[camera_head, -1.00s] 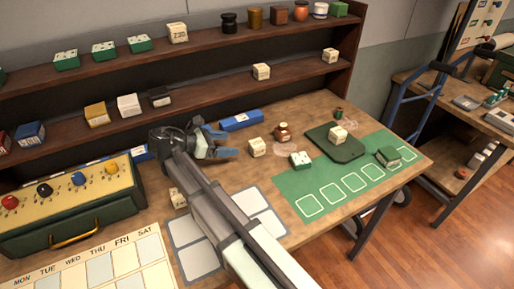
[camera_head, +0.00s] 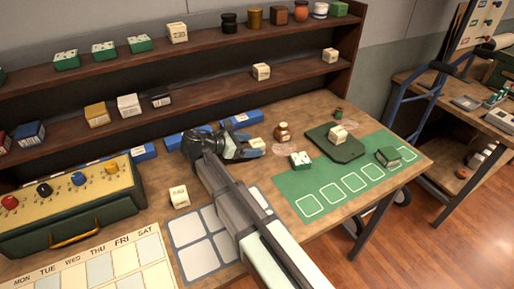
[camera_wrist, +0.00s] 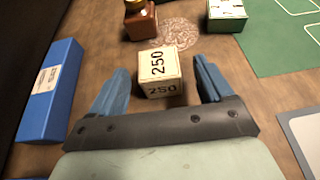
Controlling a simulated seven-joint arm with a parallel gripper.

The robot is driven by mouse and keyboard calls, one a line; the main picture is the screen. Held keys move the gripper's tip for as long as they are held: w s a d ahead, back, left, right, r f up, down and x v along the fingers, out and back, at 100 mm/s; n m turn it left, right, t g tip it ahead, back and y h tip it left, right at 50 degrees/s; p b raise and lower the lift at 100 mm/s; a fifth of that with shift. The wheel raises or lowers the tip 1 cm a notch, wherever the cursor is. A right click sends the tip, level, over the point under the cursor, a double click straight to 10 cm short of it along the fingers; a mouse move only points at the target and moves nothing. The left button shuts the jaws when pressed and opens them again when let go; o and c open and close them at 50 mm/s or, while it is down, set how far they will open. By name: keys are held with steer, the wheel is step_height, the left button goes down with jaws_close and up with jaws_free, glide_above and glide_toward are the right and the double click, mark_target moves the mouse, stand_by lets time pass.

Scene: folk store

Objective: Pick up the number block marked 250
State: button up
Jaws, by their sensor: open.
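The cream block marked 250 (camera_wrist: 160,77) sits on the wooden table in the wrist view, with the number on its top and near side. My gripper (camera_wrist: 157,88) is open, with its blue fingers on either side of the block's near part. I see a gap on both sides, so the fingers look apart from it. In the head view the block (camera_head: 257,143) is partly hidden by my gripper (camera_head: 252,147).
A blue box (camera_wrist: 52,90) lies left of the gripper. A brown jar (camera_wrist: 140,19) stands behind the block, and a green-and-white block (camera_wrist: 227,13) is at back right. Another cream block (camera_head: 179,197) stands on the table. A shelf (camera_head: 210,88) rises behind.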

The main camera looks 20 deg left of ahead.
mark_target(259, 145)
steer(key=x, duration=0.4)
steer(key=shift+f, duration=0.1)
steer(key=shift+a, duration=0.1)
steer(key=shift+c, duration=0.4)
steer(key=c, duration=1)
steer(key=shift+o, duration=0.2)
